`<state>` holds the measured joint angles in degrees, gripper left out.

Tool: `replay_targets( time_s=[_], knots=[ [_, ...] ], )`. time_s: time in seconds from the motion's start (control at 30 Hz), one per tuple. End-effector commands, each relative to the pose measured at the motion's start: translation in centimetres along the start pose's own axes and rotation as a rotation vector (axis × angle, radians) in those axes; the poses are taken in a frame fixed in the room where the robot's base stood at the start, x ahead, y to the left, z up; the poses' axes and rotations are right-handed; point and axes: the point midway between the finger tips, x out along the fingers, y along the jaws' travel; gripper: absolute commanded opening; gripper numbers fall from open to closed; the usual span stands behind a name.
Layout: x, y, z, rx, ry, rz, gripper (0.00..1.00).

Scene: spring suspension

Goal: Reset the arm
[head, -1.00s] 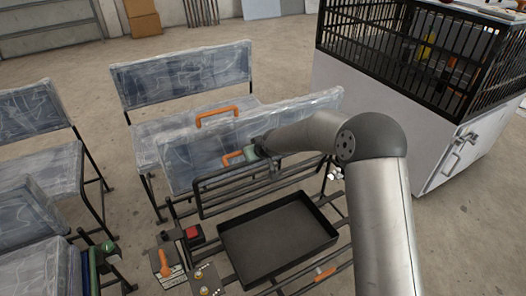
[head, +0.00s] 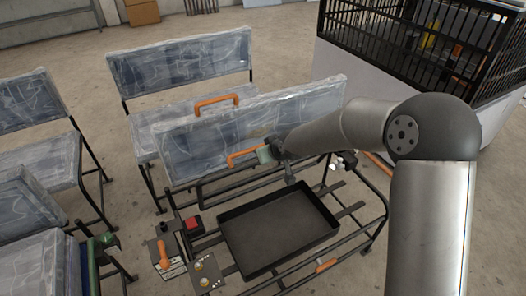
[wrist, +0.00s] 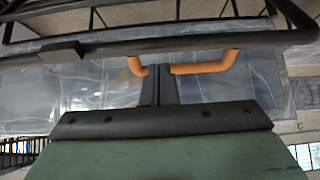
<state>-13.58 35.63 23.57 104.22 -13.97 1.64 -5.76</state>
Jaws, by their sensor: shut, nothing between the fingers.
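My arm (head: 430,145) reaches in from the right over the black cart and bends left at its elbow. I cannot tell whether the fingers touch the rail.
A plastic-wrapped bench (head: 240,125) with orange handles stands just behind the cart. More wrapped seats (head: 30,155) fill the left. A red button box (head: 194,226) and an orange lever (head: 164,256) sit left of the tray. A black cage (head: 400,40) stands back right.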

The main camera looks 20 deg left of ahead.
Motion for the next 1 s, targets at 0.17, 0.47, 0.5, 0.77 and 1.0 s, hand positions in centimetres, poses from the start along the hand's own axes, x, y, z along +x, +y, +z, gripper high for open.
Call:
replay_targets(
  time_s=[0.17,0.47,0.5,0.77,1.0],
  knots=[
    [-3.3,-0.3,0.3,-0.003,-0.001,-0.003,0.0],
    [-4.8,-0.5,0.8,-0.006,-0.002,-0.005,0.0],
    [-5.1,-0.3,0.9,-0.005,-0.008,0.0,0.0],
    [-16.2,4.8,5.2,0.096,-0.22,0.153,0.0],
    [-32.4,7.0,13.6,0.378,-0.481,0.302,0.0]
  ],
)
